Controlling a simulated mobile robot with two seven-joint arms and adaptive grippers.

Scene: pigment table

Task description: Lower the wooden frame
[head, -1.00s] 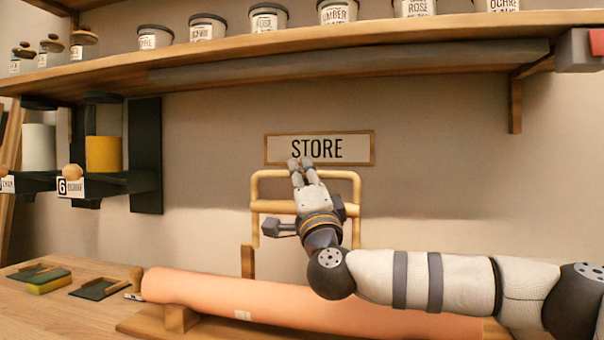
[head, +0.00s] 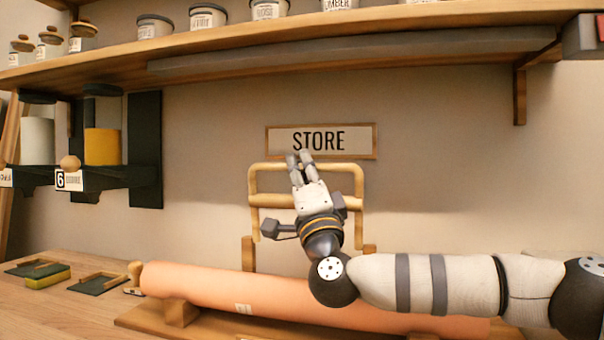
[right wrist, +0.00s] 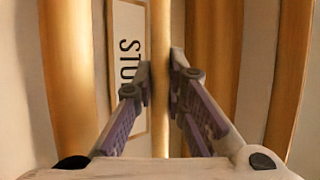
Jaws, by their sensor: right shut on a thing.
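The wooden frame (head: 257,188) stands upright against the back wall, behind the pink roll and below the STORE sign. It has a top rail, a second rail lower down and two side posts. My right gripper (head: 300,158) is in front of the frame and hides part of its rails. In the right wrist view, my right gripper (right wrist: 161,75) has its two fingers on either side of a wooden bar (right wrist: 160,45) of the frame, shut on it. The wrist view also shows other wooden bars to both sides. My left gripper is not in view.
The pink roll (head: 210,287) lies on a wooden stand in front of the frame, under my right arm. A shelf (head: 300,40) with several jars runs above. The STORE sign (head: 278,140) hangs behind the fingertips. Small trays and a sponge (head: 47,280) lie at left.

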